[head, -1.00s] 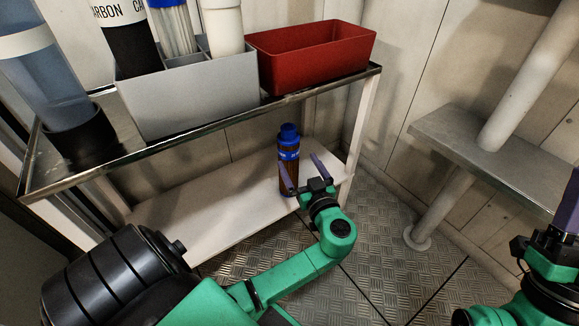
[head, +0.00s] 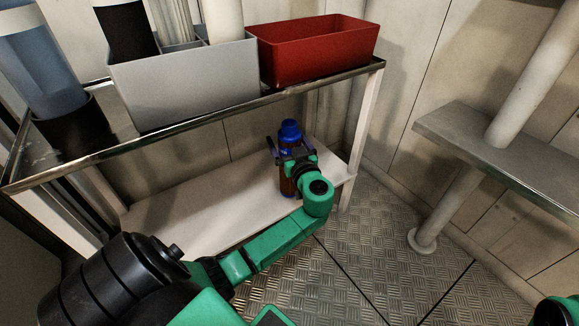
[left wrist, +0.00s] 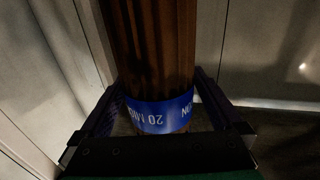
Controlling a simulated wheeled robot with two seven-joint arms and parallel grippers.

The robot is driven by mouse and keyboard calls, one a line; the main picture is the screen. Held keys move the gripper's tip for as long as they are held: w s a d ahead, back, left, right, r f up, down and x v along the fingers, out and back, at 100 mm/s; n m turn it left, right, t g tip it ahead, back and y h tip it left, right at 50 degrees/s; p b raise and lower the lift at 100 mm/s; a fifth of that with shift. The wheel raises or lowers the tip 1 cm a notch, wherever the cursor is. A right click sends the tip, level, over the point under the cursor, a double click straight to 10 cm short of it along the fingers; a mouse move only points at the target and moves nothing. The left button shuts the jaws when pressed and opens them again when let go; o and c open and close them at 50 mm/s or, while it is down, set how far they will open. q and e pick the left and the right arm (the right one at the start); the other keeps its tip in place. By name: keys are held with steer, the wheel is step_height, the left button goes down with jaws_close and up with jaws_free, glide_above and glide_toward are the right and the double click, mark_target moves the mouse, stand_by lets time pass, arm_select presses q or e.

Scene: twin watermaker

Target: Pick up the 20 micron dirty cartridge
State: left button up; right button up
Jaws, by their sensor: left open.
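The 20 micron dirty cartridge (head: 288,180) stands upright on the lower shelf, brown with a blue cap and a blue band. In the left wrist view the brown cartridge (left wrist: 152,50) rises between the fingers, and its blue band reads "20 MI", upside down. My left gripper (head: 289,148) is open, with one finger on each side of the cartridge around the band. It also shows in the left wrist view (left wrist: 158,105), with gaps visible beside the band. The gripper and wrist hide part of the cartridge in the head view. My right gripper is out of view.
The lower shelf (head: 200,200) is otherwise bare. Above it, the upper shelf's metal edge (head: 330,82) carries a red bin (head: 315,58), a grey divided box (head: 185,90) with cartridges, and a clear cylinder in a black holder (head: 75,130). A metal ledge (head: 500,150) is at right.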

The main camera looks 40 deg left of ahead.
arm_select(q)
steer(key=shift+w+a, duration=0.25)
steer(key=shift+a, duration=0.1)
jaws_close()
steer(key=shift+r, duration=0.1)
